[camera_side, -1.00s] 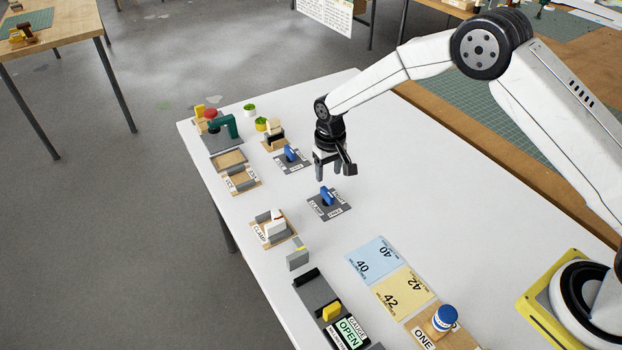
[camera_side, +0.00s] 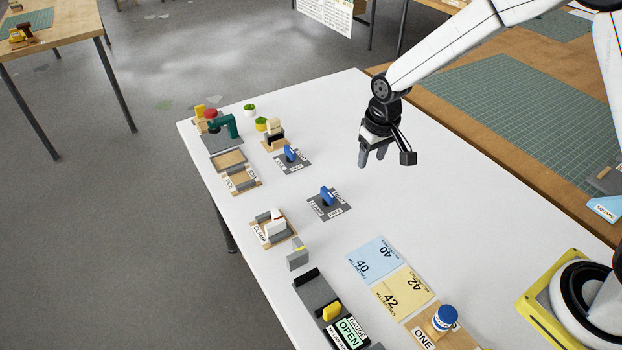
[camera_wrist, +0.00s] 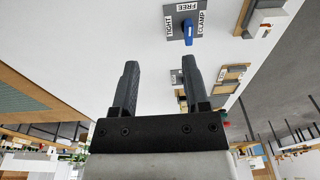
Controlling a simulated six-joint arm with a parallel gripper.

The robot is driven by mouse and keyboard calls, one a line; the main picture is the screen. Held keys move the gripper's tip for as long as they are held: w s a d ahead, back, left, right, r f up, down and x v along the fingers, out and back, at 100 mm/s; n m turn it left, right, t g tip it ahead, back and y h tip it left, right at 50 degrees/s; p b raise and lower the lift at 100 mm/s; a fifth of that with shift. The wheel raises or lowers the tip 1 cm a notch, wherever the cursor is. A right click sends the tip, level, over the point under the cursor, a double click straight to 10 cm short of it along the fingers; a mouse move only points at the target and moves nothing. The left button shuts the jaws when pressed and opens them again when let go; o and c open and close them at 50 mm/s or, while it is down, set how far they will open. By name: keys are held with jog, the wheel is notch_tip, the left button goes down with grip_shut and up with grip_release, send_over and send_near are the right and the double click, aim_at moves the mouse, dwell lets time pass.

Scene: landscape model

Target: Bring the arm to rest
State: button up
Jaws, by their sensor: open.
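My gripper (camera_side: 372,161) is open and empty above the bare white table (camera_side: 430,215), right of the blue-handled switches in the side view. Its two dark fingers also show apart in the wrist view (camera_wrist: 158,85), with nothing between them. The nearer blue switch (camera_side: 327,196) stands on a grey plate left of and below the gripper. In the wrist view the blue switch (camera_wrist: 188,34) shows beside labels reading TIGHT, FREE and CLAMP. Another blue switch (camera_side: 290,153) stands farther back.
A clamp block (camera_side: 275,225), a green-armed device (camera_side: 224,126) and wooden trays (camera_side: 241,180) line the table's left side. Blue (camera_side: 372,258) and yellow (camera_side: 401,291) number cards, a blue-capped bottle (camera_side: 445,317) and an OPEN sign (camera_side: 348,331) are at the front. The table's middle right is clear.

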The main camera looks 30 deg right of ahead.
jog(key=s+d+r, duration=0.2)
jog(key=s, duration=0.6)
jog(key=s+d+r+t, duration=0.1)
jog(key=s+d+r, duration=0.1)
jog(key=s, duration=0.7)
jog(key=shift+s+d+r, duration=0.15)
jog(key=shift+s+d, duration=0.1)
jog(key=shift+d, duration=0.15)
